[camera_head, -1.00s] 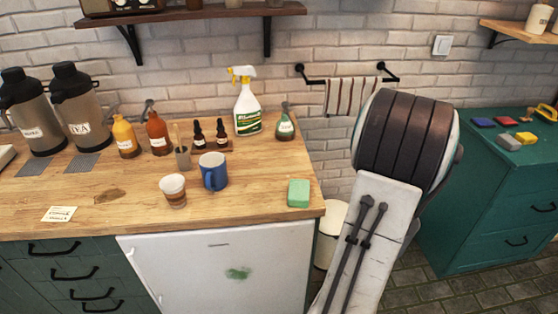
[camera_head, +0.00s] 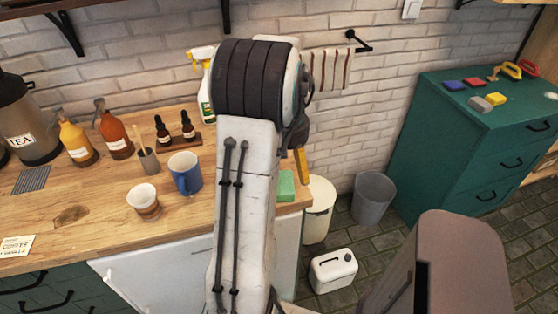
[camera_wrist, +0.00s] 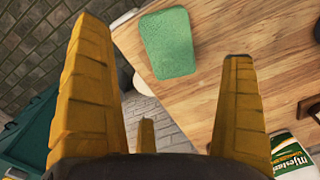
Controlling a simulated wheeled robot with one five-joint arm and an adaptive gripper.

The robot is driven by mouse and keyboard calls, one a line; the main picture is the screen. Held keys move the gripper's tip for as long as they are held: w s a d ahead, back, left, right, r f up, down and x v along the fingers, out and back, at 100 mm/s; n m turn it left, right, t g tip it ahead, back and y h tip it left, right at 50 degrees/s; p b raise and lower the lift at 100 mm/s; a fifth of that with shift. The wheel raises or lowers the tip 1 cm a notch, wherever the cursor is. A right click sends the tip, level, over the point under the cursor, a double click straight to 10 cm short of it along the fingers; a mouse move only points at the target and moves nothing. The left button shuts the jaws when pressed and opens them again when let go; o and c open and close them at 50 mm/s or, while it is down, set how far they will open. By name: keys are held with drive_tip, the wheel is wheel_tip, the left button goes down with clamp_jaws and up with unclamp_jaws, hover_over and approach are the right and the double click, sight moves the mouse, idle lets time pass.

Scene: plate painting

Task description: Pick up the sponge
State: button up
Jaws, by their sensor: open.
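The green sponge (camera_head: 287,186) lies flat on the wooden counter near its right front corner. My arm hides part of it in the head view. In the wrist view the sponge (camera_wrist: 168,43) is fully visible at the top, close to the counter's edge. My gripper (camera_wrist: 160,50) is open and empty, its yellow fingers spread wide to either side of the sponge in the picture. In the head view one yellow finger (camera_head: 300,166) shows just above the sponge. The gripper looks to be above the counter, apart from the sponge; the exact gap is unclear.
The blue mug (camera_head: 185,172), a coffee cup (camera_head: 143,201), bottles and a spray bottle (camera_head: 202,68) stand on the counter (camera_head: 100,222) to the left. A white bin (camera_head: 318,210), grey bin (camera_head: 372,197) and white canister (camera_head: 334,270) stand on the floor. A teal cabinet (camera_head: 460,150) is at right.

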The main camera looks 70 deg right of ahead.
drive_tip(key=shift+f, duration=0.15)
drive_tip(key=shift+f, duration=3.55)
drive_tip(key=shift+c, duration=0.2)
drive_tip(key=c, duration=1)
